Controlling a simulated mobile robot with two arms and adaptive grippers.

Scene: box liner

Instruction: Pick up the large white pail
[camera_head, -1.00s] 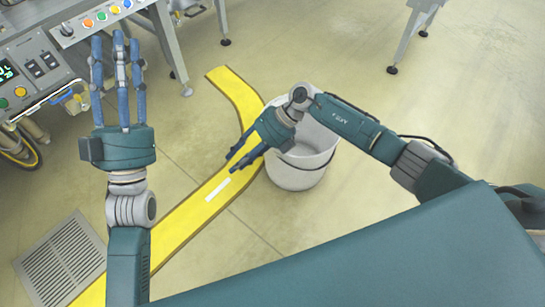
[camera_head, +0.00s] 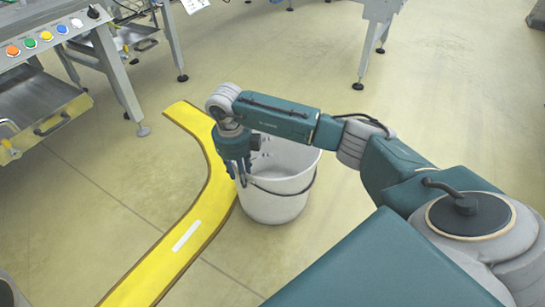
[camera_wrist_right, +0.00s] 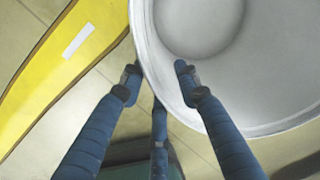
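The large white pail (camera_head: 275,205) stands upright on the floor right of the yellow strip, its dark handle hanging along its side. My right gripper (camera_head: 240,172) points down at the pail's left rim. In the right wrist view, the pail (camera_wrist_right: 250,70) fills the upper right, and my right gripper (camera_wrist_right: 157,84) has its fingers spread across the rim. One finger lies over the inside and two lie outside; whether they touch the wall I cannot tell. My left gripper is not recognisable; only a dark bit of my body shows at the lower left corner.
A yellow floor strip (camera_head: 158,275) with a white dash runs left of the pail. A machine bench (camera_head: 105,65) with coloured buttons stands at the upper left. Metal table legs (camera_head: 372,45) stand at the top. The floor right of the pail is clear.

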